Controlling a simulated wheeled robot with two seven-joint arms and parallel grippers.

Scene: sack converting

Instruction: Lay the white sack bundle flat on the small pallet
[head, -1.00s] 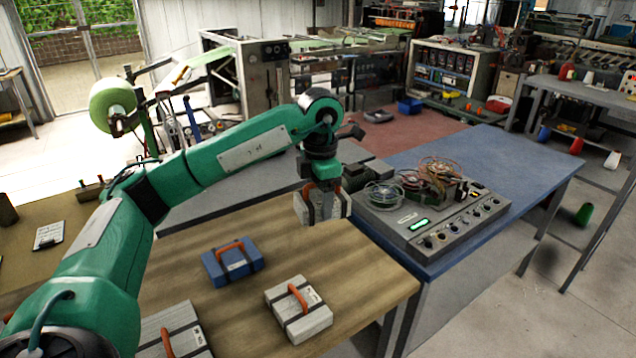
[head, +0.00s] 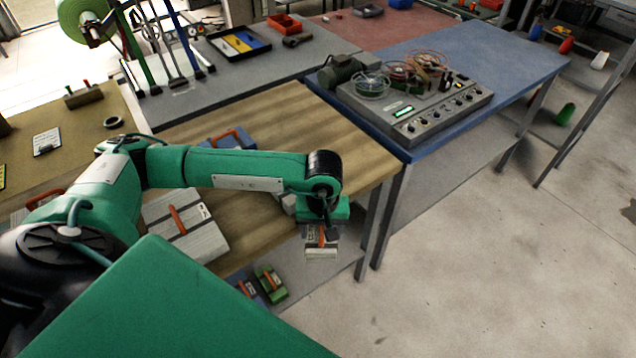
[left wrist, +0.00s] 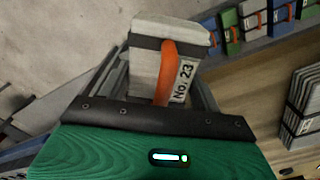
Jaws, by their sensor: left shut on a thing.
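My left gripper (head: 322,222) is shut on a white sack bundle (head: 321,252) with an orange handle and a dark strap. Another white bundle (head: 180,225) lies on the table, and a pale one is mostly hidden behind my left arm. I cannot make out the small pallet in either view. My right gripper is not in view.
A blue bundle (head: 235,138) lies on the wooden table (head: 290,115), partly behind my arm. Blue and green bundles (head: 270,283) sit lower down, below the table top. A blue table (head: 460,60) with a control box (head: 415,105) stands behind. The concrete floor (head: 500,270) at right is clear.

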